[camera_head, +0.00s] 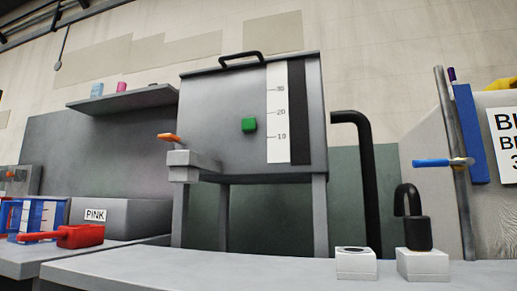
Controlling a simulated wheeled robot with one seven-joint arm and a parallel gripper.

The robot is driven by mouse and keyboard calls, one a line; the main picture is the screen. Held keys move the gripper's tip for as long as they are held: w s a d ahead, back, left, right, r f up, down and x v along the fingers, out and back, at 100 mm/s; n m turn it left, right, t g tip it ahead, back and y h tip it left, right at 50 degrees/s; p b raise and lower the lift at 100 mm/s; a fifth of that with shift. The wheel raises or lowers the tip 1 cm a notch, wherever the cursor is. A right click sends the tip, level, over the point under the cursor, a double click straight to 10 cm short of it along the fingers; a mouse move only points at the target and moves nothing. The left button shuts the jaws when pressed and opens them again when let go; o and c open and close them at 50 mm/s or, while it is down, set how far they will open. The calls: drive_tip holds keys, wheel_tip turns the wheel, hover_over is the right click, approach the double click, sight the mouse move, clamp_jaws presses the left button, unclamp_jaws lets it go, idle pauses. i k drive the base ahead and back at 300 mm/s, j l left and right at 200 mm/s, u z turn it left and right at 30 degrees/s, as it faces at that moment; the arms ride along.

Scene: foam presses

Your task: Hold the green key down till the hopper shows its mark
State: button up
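A white scale strip (279,140) marked 10, 20 and 30 runs down the right of the hopper's face. A dark vertical band (299,115) lies beside the scale. I cannot make out a separate target mark or a fill level there. The hopper stands on grey legs and has a black handle on top. My gripper is not in view.
A red tool (75,235) and a PINK-labelled bin (130,216) are at left. White blocks (356,264) stand on the front bench.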

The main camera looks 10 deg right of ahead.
sight(248, 124)
drive_tip(key=i+j, duration=0.15)
drive_tip(key=j, duration=0.2)
drive_tip(key=i+j, duration=0.2)
drive_tip(key=j, duration=0.2)
drive_tip(key=i+j, duration=0.15)
drive_tip(key=j, duration=0.2)
drive_tip(key=i+j, duration=0.15)
drive_tip(key=j, duration=0.2)
drive_tip(key=i+j+z, duration=0.15)
drive_tip(key=z, duration=1.3)
drive_tip(key=k+l, duration=0.05)
